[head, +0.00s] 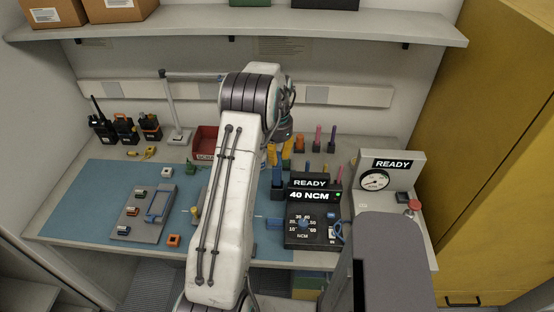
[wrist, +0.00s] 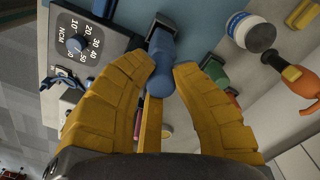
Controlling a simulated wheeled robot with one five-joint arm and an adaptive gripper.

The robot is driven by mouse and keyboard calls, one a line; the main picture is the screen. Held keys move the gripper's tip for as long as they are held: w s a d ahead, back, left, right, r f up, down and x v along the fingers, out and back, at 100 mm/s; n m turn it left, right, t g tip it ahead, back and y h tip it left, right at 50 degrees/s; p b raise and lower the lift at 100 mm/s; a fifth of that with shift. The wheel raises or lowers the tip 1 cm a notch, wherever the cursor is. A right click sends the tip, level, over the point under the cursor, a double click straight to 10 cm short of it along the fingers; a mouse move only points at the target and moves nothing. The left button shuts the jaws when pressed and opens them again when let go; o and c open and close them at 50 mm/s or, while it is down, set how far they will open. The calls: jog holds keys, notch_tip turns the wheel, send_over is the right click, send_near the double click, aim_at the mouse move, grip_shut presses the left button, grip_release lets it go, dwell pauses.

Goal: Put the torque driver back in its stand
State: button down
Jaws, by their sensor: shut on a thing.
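The torque driver is a blue-handled tool (wrist: 161,68) between my yellow fingertips in the wrist view. My gripper (wrist: 164,78) is shut on it near the rounded end of the handle.
The black control box (head: 313,226) reads READY and 40 NCM. A gauge tester (head: 388,185) stands to its right. A grey fixture (head: 141,213) lies on the blue mat (head: 95,190). Radios (head: 125,128), a red bin (head: 204,141) and colored-handled tools (head: 317,136) stand at the back.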

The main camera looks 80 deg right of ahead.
jog(key=shift+f, duration=1.45)
jog(key=c, duration=1.2)
grip_release()
notch_tip(320, 180, up, 6)
jog(key=shift+d+r+b, duration=0.15)
jog(key=shift+r+b, duration=0.1)
jog(key=shift+b, duration=0.25)
jog(key=shift+r+b, duration=0.25)
jog(key=shift+b, duration=0.5)
jog(key=shift+w+r+b, duration=0.15)
jog(key=shift+r+b, duration=1.1)
jog(key=shift+r, duration=1.45)
